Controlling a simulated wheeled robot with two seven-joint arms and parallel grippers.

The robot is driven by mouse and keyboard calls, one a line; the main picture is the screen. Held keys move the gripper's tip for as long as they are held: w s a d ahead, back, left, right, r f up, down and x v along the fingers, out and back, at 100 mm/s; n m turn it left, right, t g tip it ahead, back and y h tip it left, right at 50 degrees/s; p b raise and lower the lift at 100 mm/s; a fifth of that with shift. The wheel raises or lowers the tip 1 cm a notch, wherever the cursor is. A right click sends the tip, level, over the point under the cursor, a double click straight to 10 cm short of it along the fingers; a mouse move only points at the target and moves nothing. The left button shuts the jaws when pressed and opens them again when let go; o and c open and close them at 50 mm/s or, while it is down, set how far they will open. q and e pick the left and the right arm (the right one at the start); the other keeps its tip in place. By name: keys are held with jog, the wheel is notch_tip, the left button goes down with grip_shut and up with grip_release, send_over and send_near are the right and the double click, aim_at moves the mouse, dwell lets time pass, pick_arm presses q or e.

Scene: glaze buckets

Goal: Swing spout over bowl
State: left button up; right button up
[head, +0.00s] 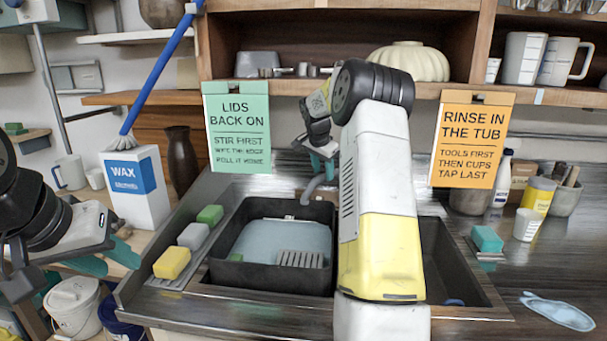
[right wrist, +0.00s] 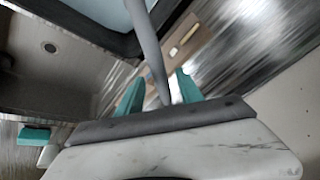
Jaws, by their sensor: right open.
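The grey spout (head: 312,187) curves over the back rim of the black square bowl (head: 222,272), which sits in the left side of the sink and holds pale blue water. My right gripper (head: 322,165) is at the back of the sink, reaching over from the front. In the right wrist view the spout (right wrist: 148,50) runs between the two teal fingers of my right gripper (right wrist: 158,92), which are apart. Contact with either finger cannot be made out. My left gripper (head: 106,262) is low at the left, away from the sink; its finger gap is unclear.
Yellow, grey and green sponges (head: 172,262) lie left of the bowl. A wax box (head: 137,190) stands at the left. The right basin (head: 450,265) is partly hidden by my right arm.

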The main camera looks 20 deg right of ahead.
jog(key=shift+x, duration=0.85)
grip_shut()
dwell(0.8)
